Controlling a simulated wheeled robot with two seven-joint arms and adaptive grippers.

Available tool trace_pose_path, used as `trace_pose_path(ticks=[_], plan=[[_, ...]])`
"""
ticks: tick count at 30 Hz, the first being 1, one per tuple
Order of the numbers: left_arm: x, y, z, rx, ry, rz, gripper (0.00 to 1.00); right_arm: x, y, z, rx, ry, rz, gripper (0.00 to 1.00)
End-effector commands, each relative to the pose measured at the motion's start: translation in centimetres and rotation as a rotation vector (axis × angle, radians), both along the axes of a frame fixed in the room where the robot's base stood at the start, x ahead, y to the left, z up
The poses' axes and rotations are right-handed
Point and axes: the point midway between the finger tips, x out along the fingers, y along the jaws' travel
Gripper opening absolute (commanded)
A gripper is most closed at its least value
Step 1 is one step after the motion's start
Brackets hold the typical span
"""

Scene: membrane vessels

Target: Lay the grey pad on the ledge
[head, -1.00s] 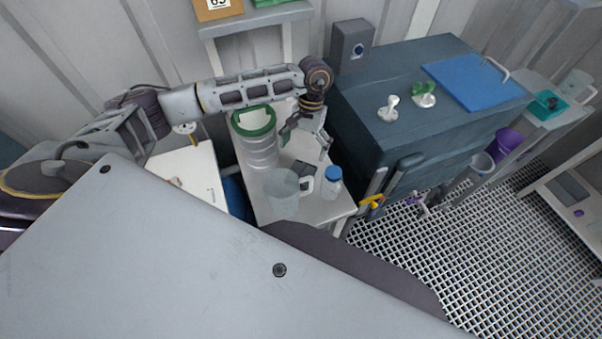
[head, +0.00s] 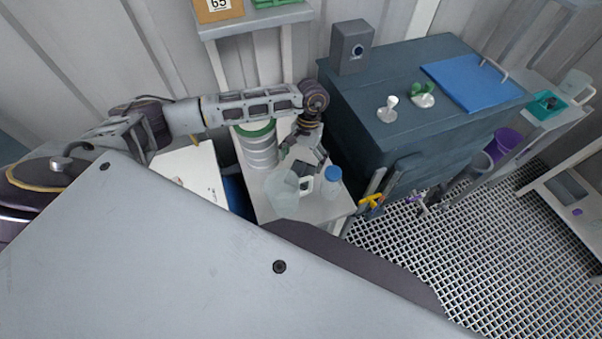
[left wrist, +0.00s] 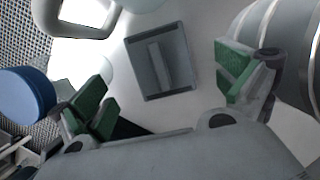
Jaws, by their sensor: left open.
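The grey pad (left wrist: 178,68) shows in the left wrist view as a dark grey square with a raised rim and a lighter bar across its middle. It lies flat on the pale bench top (head: 325,211). My left gripper (head: 303,165) is open and empty above it, and in the head view it hides most of the pad. In the left wrist view, the green-padded fingertips (left wrist: 165,90) are apart on either side of the pad, not visibly touching it. I cannot tell for sure which surface is the ledge. My right gripper is out of view.
A clear jug (head: 284,192) and a blue-capped bottle (head: 332,180) stand close to the gripper; a ribbed, green-topped vessel (head: 260,150) stands behind left. A dark cabinet (head: 400,135) rises at the right. A pale shelf (head: 255,20) is at the back, another unit (head: 565,205) at far right.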

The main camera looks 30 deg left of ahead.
Motion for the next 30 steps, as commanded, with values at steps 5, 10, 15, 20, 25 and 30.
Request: trace_pose_path(ticks=[5,10,15,20,25,30], plan=[[-0.2,-0.1,-1.7,-0.001,0.003,0.000,1.00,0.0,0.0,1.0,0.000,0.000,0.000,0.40],[-0.6,0.0,-3.4,-0.001,0.002,0.000,1.00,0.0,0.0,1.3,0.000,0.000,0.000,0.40],[-0.7,-0.1,-4.1,-0.002,0.000,0.001,1.00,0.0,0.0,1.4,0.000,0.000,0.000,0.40],[-0.7,-0.1,-4.1,-0.001,0.000,-0.001,1.00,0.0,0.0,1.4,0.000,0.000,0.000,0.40],[-0.7,-0.1,-4.1,-0.001,0.000,-0.001,1.00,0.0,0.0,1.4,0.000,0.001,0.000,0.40],[-0.7,-0.1,-4.1,-0.001,0.000,-0.001,0.90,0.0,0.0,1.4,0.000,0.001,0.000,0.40]])
